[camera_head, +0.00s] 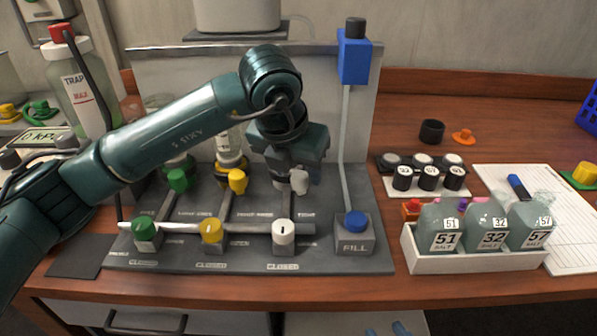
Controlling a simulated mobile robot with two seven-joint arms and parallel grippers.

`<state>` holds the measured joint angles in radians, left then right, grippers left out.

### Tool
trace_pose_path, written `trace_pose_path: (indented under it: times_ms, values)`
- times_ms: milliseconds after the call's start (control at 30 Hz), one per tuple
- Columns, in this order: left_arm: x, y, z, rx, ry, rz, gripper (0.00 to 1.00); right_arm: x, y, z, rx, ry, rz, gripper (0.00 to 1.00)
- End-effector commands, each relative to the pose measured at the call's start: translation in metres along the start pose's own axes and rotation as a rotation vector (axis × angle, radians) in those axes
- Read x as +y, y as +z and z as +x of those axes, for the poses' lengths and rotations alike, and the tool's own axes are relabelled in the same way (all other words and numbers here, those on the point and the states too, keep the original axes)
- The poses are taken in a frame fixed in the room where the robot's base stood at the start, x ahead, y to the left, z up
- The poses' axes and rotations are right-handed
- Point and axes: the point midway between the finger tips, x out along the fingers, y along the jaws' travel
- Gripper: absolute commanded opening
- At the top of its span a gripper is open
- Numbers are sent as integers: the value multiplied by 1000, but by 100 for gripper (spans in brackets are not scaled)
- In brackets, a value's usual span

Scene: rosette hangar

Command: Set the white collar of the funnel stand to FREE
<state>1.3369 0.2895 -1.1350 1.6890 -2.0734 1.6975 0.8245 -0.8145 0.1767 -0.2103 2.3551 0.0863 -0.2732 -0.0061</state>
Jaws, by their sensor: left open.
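The funnel stand is a dark grey base (330,258) with a light back panel. It carries an upper row of green (177,180), yellow (237,181) and white (300,181) parts. The upper white part, which looks like the collar, is partly hidden by my left gripper (288,176). That gripper reaches down over it from above and is open; I cannot tell whether its fingers touch the collar. The label by the collar is too small to read. A white knob (283,233) stands in the front row above a CLOSED label. My right gripper is not in view.
Front green (146,230) and yellow (211,231) knobs sit along a pale pipe. A FILL block with a blue button (355,222) stands right of them. A white tray (475,262) of labelled bottles is further right. A TRAP bottle (80,90) stands left, behind my arm.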

Motion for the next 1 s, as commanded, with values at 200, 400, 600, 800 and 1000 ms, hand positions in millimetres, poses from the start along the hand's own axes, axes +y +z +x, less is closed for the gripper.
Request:
trace_pose_path:
  times_ms: [200,400,600,800,1000]
  values:
    - [0,0,15,1,0,2,48,0,0,0,2,0,-1,36]
    - [0,0,16,0,-1,2,48,0,0,0,2,0,-1,36]
    - [0,0,15,0,-1,2,37,0,0,0,2,0,-1,36]
    - [0,0,15,0,-1,2,21,0,0,0,2,0,-1,36]
    - [0,0,15,0,-1,2,4,0,0,0,2,1,-1,36]
